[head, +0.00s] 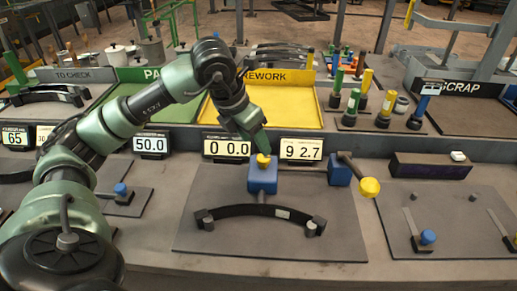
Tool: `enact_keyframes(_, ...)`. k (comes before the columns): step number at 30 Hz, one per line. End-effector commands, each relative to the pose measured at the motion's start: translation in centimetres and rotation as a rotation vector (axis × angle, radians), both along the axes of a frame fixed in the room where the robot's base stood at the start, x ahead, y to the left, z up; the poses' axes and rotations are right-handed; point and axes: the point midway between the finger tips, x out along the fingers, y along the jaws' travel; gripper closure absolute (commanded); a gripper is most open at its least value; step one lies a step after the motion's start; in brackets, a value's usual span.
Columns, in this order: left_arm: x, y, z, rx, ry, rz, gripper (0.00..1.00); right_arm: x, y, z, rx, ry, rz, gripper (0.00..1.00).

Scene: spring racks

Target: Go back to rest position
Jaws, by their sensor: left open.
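My left arm reaches in from the left and bends down over the middle of the bench. My left gripper (263,152) is open and sits at the yellow knob on top of a blue block (263,179). I cannot tell whether its fingers touch the knob. A dark curved leaf spring (247,211) lies in front of the block on a grey plate (332,240). My right gripper is not in view.
A second blue block (340,172) has a lever with a yellow knob (369,187). Behind are a yellow REWORK tray (295,117), a SCRAP tray (477,117) and standing coloured-handled tools (389,102). Number displays (301,149) line the tray fronts. A dark purple box (430,170) is right.

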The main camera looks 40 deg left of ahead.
Motion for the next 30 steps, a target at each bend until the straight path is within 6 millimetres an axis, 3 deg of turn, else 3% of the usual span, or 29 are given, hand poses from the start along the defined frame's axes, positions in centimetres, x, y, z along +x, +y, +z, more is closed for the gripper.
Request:
enact_keyframes(4,-0.3,0.1,0.8,0.002,-0.001,0.001,0.45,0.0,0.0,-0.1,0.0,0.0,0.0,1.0)
enact_keyframes(20,-0.4,0.1,0.9,0.001,0.0,0.0,0.45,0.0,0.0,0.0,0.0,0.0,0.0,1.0)
enact_keyframes(30,-0.4,0.1,6.5,0.001,0.0,0.0,0.45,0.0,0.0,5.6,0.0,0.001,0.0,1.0)
